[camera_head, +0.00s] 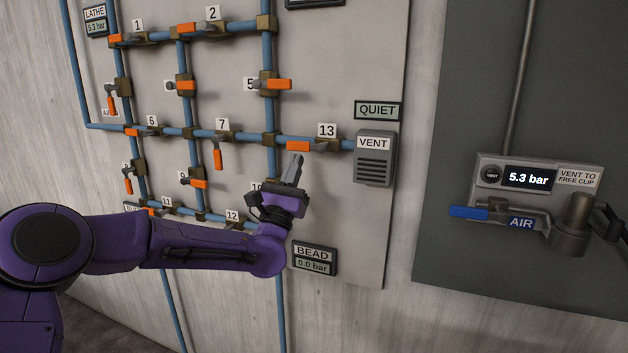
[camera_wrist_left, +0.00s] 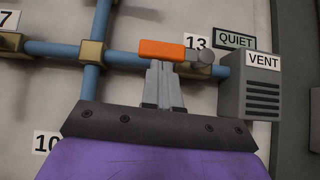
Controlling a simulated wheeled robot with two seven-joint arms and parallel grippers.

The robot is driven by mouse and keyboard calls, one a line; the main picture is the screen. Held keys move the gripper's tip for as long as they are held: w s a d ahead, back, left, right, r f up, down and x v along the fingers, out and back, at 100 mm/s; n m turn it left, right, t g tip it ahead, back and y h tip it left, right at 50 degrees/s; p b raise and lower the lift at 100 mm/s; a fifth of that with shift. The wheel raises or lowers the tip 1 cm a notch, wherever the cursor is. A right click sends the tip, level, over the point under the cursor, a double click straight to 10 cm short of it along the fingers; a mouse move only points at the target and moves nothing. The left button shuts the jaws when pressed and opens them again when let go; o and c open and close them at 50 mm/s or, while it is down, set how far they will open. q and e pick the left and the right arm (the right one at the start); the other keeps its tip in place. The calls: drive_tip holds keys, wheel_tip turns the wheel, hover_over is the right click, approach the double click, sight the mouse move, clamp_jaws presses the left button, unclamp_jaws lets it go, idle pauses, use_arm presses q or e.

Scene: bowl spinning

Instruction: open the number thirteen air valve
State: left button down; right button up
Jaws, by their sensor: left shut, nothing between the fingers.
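The number 13 valve has an orange handle (camera_head: 298,146) that lies level, along the blue pipe, left of its grey pivot. The plate marked 13 (camera_head: 327,130) is just above it. My left gripper (camera_head: 296,158) is shut and empty, its fingertips pointing up at the handle from below. In the left wrist view the fingertips (camera_wrist_left: 160,66) overlap the lower edge of the orange handle (camera_wrist_left: 161,49); whether they touch I cannot tell. The grey pivot (camera_wrist_left: 200,57) shows to the right. My right gripper is out of view.
The vent box (camera_head: 374,162) at the pipe's right end has a QUIET sign (camera_head: 379,110) above. Other orange-handled valves on blue pipes fill the left. The BEAD gauge (camera_head: 314,259) reads 0.0 bar. An air unit (camera_head: 530,181) at right shows 5.3 bar.

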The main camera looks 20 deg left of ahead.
use_arm(q)
drive_tip(key=s+d+f+m+g+y, duration=0.1)
drive_tip(key=s+f+m+g, duration=0.5)
drive_tip(key=f, duration=0.8)
drive_tip(key=s+f+m+g, duration=0.35)
drive_tip(key=f+m, duration=0.45)
drive_tip(key=f, duration=0.6)
drive_tip(key=s+d+f+m+g+y, duration=0.1)
drive_tip(key=s+f+m+g, duration=0.45)
drive_tip(key=f, duration=0.85)
drive_tip(key=s+a+f+m+g+y+p, duration=0.1)
drive_tip(key=s+a+f+m+g+p, duration=0.1)
drive_tip(key=s, duration=0.8)
drive_tip(key=s+a+f+m+g+y+p, duration=0.1)
drive_tip(key=s+a+f+m+g+p, duration=0.1)
drive_tip(key=s+f, duration=0.4)
drive_tip(key=s+a+f+m+g+y+p, duration=0.1)
drive_tip(key=s+a+f+m+g, duration=0.1)
drive_tip(key=s, duration=1.2)
drive_tip(key=f+m+g, duration=0.1)
drive_tip(key=m+g, duration=0.1)
drive_tip(key=shift+a+f+g+p, duration=0.35)
drive_tip(key=shift+f+g+p, duration=0.05)
